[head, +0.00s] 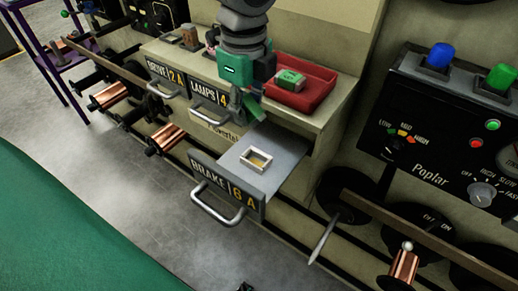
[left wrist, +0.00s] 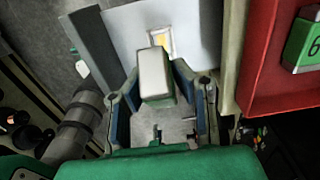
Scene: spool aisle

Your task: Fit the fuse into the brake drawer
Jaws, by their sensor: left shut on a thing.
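My left gripper (head: 246,108) hangs above the back of the open brake drawer (head: 283,148), with its fingers pointing down. It is shut on a green fuse with a silvery face (left wrist: 155,78), seen between its blue-padded fingers in the left wrist view. The drawer is pulled out, and its front (head: 226,186) reads BRAKE 6 A. A pale square frame (head: 257,167) with a yellowish inside sits on the drawer's grey surface. In the head view the fuse is above and behind this frame, apart from it. My right gripper is not in view.
A red tray (head: 318,93) on the cabinet top holds another green fuse (head: 289,79), marked 6 in the left wrist view. The closed drive (head: 164,77) and lamps (head: 209,97) drawers stand left. A black Poplar panel (head: 425,145) and a lever stand right.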

